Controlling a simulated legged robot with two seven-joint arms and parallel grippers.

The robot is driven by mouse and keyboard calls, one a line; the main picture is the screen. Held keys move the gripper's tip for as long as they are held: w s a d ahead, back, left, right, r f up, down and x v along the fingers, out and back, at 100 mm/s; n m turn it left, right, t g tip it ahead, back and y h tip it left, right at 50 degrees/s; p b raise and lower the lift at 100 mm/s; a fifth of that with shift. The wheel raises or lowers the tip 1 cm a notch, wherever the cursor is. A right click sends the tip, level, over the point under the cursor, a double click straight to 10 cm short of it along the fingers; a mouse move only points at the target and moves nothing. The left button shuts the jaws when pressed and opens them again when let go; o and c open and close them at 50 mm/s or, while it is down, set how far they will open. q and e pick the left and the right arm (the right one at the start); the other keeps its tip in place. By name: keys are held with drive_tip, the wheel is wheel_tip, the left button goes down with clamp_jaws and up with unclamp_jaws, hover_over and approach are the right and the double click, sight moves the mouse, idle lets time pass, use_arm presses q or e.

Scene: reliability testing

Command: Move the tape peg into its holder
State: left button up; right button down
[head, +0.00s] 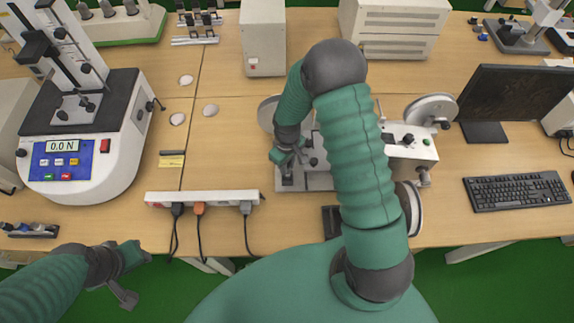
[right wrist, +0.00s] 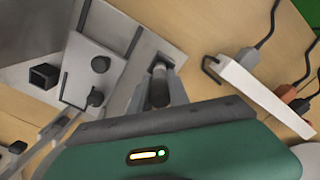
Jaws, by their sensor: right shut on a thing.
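My right gripper (head: 288,168) is over the left end of the tape machine's grey base plate (head: 320,181). In the right wrist view my right gripper (right wrist: 160,85) is shut on a dark round peg with a lighter top, which I take for the tape peg (right wrist: 159,88). I cannot tell which part is the peg's holder. My left gripper (head: 128,275) is at the lower left, open and empty, off the table's front edge.
A white power strip (head: 203,197) with plugs and hanging cords lies left of the machine; it also shows in the right wrist view (right wrist: 262,95). A force tester (head: 85,150) stands at left. A monitor (head: 512,95) and keyboard (head: 517,192) are at right. Discs (head: 432,108) flank the machine.

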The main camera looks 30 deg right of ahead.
drive_tip(key=shift+w, duration=0.15)
drive_tip(key=c, duration=1.5)
unclamp_jaws()
drive_tip(key=shift+o, duration=1.7)
drive_tip(key=shift+d, duration=0.15)
drive_tip(key=o, duration=0.6)
drive_tip(key=shift+c, duration=0.2)
wheel_tip(320, 180, up, 7)
drive_tip(key=p, duration=0.6)
